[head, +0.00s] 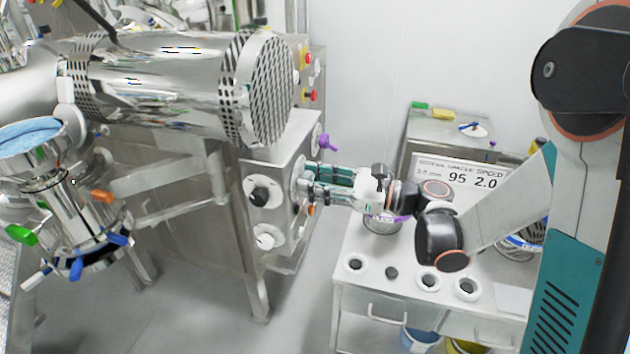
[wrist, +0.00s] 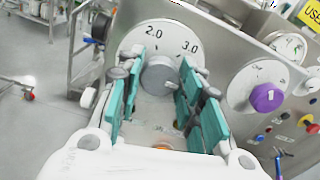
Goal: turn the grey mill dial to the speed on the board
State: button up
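The grey mill dial (wrist: 160,75) sits on a round white face with 2.0 at upper left and 3.0 at upper right in the wrist view. No clear pointer mark shows on it. My gripper (wrist: 157,80) is open, its teal-padded fingers on either side of the dial, with a gap at the left; I cannot tell whether the right finger touches. In the head view my gripper (head: 306,180) reaches the machine's side panel and hides the dial. The board (head: 455,175) stands on the white bench and reads "95 2.0" under a heading ending in SPEED.
A purple knob (wrist: 267,97) is right of the dial, with a red button (wrist: 307,119) beyond it. A black knob (head: 258,195) and a white knob (head: 265,240) are on the machine's near face. The bench (head: 345,300) holds several round pieces. Floor between machine and bench is clear.

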jog(key=shift+n, duration=0.4)
jog(key=n+b, duration=0.6)
jog(key=n, duration=1.6)
jog(key=shift+f+n, duration=0.15)
jog(key=shift+n, duration=0.25)
dwell(0.4)
jog(key=o, duration=1.1)
